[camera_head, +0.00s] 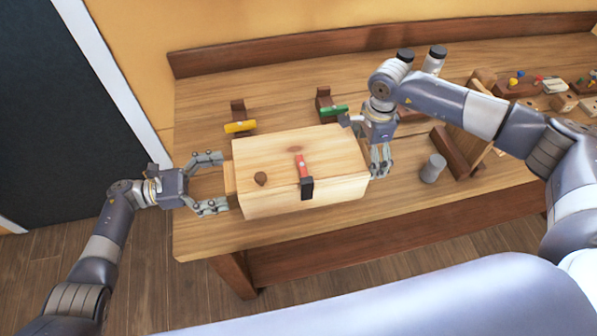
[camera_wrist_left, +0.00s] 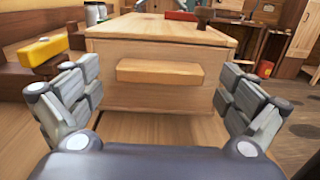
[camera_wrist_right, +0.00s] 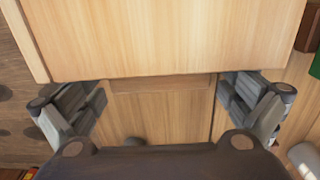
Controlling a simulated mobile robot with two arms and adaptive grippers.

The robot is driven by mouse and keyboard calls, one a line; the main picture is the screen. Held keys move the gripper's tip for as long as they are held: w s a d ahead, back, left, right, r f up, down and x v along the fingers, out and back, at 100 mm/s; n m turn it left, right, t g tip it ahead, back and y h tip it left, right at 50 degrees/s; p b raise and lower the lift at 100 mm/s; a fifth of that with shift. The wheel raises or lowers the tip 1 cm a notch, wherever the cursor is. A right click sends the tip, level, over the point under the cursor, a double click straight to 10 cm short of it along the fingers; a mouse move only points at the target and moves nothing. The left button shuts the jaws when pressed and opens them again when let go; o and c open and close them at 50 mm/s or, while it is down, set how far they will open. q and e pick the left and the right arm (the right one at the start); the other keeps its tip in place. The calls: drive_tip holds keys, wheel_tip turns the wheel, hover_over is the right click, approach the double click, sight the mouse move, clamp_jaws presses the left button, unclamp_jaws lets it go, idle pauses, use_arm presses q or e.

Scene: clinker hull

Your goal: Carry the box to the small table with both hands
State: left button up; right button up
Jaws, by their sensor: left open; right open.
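My right gripper (camera_head: 382,172) is open at the box's right end, pointing down; the box (camera_wrist_right: 165,40) fills the upper part of the right wrist view. The small table cannot be made out.
The workbench (camera_head: 205,222) has a raised back board. Behind the box are a yellow-handled tool (camera_head: 240,127) and a green-handled tool (camera_head: 334,111). A grey cylinder (camera_head: 433,168) stands right of my right gripper. Wooden racks and small parts crowd the bench's right side. Floor is clear in front at left.

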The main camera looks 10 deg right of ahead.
use_arm(q)
drive_tip(key=c, duration=1.9)
use_arm(e)
drive_tip(key=c, duration=1.9)
use_arm(q)
drive_tip(key=shift+r, duration=0.1)
drive_tip(key=shift+d+r, duration=0.1)
use_arm(e)
drive_tip(key=shift+r, duration=0.1)
